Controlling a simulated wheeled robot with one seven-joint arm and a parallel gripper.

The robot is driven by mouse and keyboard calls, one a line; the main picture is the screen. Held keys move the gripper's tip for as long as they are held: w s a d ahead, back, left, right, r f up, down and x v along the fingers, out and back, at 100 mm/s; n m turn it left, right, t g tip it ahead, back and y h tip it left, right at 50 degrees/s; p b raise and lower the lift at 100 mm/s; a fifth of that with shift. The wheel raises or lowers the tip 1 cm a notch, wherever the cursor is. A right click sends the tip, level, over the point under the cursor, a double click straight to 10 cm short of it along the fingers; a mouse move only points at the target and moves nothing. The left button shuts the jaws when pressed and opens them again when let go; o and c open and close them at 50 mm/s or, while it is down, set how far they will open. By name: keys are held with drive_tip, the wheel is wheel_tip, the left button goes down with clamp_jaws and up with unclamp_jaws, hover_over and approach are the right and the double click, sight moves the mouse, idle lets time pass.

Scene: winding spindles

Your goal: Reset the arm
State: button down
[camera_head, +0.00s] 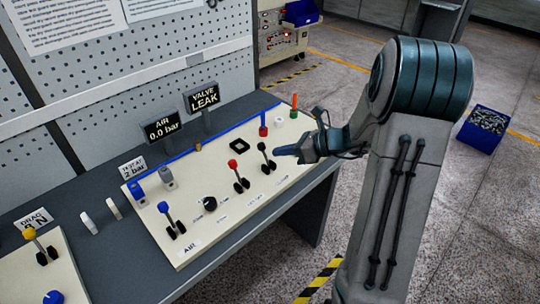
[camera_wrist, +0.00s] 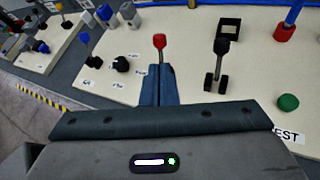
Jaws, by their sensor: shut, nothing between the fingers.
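My gripper (camera_head: 289,151) is shut and empty. In the head view it reaches in from the right, its tip close to the black-knobbed lever (camera_head: 263,151) on the cream panel (camera_head: 207,232). In the wrist view the shut fingers (camera_wrist: 158,84) point toward the red-knobbed lever (camera_wrist: 160,44), with the black-knobbed lever (camera_wrist: 221,50) to their right. I cannot tell from these views whether the fingers touch any lever. My arm stands raised over the right side of the panel.
A blue-knobbed lever (camera_head: 167,212) and a black dial (camera_head: 209,203) stand on the panel. Signs reading "AIR 0.0 bar" (camera_head: 162,129) and "VALVE LEAK" (camera_head: 203,98) stand behind it. A blue crate (camera_head: 484,130) lies on the floor at right. Open floor surrounds my arm.

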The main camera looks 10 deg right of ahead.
drive_tip(key=shift+d+r, duration=0.15)
drive_tip(key=shift+d, duration=0.05)
idle(0.4)
drive_tip(key=s+a+r+n+g+h, duration=0.2)
drive_tip(key=s+a+n, duration=0.1)
drive_tip(key=s+n, duration=0.3)
drive_tip(key=s+a+r+n+g+h, duration=0.2)
drive_tip(key=s+a+n, duration=0.1)
drive_tip(key=s+n, duration=0.25)
drive_tip(key=s+d+r+n+h, duration=0.2)
drive_tip(key=s+n+h, duration=0.1)
drive_tip(key=s+n, duration=0.3)
drive_tip(key=s+d+r+n+t+h, duration=0.1)
drive_tip(key=s+d+r+n+h, duration=0.1)
drive_tip(key=s+n+h, duration=0.2)
drive_tip(key=shift+s+n+t, duration=0.3)
drive_tip(key=shift+s+n, duration=1.15)
drive_tip(key=shift+n, duration=1)
